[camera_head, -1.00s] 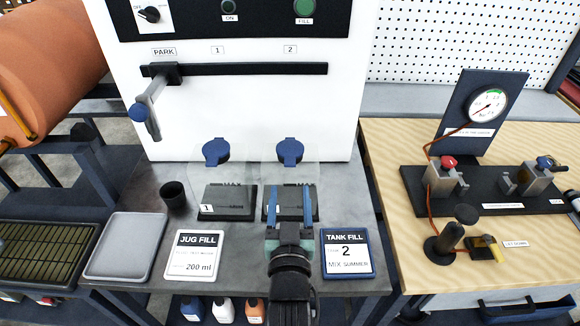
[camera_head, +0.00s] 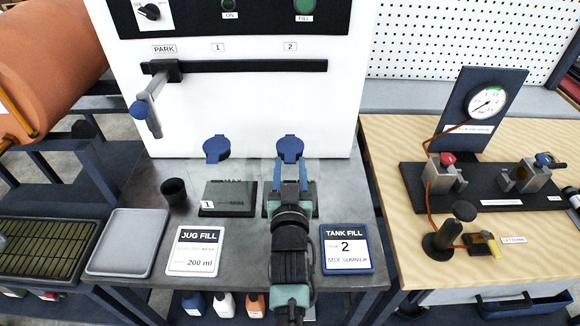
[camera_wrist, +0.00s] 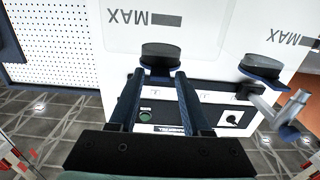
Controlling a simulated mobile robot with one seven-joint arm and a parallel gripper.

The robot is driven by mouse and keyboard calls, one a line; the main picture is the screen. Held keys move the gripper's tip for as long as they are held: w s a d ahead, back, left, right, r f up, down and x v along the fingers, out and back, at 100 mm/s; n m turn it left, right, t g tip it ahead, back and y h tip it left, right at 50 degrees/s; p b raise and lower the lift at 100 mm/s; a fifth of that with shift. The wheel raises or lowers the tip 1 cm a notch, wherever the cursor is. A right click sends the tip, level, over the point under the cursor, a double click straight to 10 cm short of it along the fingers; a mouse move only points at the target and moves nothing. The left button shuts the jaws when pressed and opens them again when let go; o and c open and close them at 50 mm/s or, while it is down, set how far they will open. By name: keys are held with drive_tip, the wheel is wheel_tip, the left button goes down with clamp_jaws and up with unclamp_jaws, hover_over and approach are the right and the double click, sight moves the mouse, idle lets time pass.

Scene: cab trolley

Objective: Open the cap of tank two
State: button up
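The blue cap of tank two (camera_head: 290,147) sits on the translucent tank below the label 2. It looks closed. My gripper (camera_head: 291,168) is in front of and just below this cap, fingers pointing at it. In the wrist view, which is upside down, the dark cap (camera_wrist: 160,56) lies ahead between the two fingertips (camera_wrist: 158,76). The fingers are apart with nothing between them; whether a tip touches the cap I cannot tell. My gripper and arm hide most of tank two's dark base.
The blue cap of tank one (camera_head: 216,148) is close on the left. A nozzle with a blue end (camera_head: 142,112) hangs at PARK on the black rail (camera_head: 250,67). The TANK FILL card (camera_head: 347,250) and JUG FILL card (camera_head: 194,250) flank my arm. A black cup (camera_head: 174,190) stands left.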

clamp_jaws()
idle(1.1)
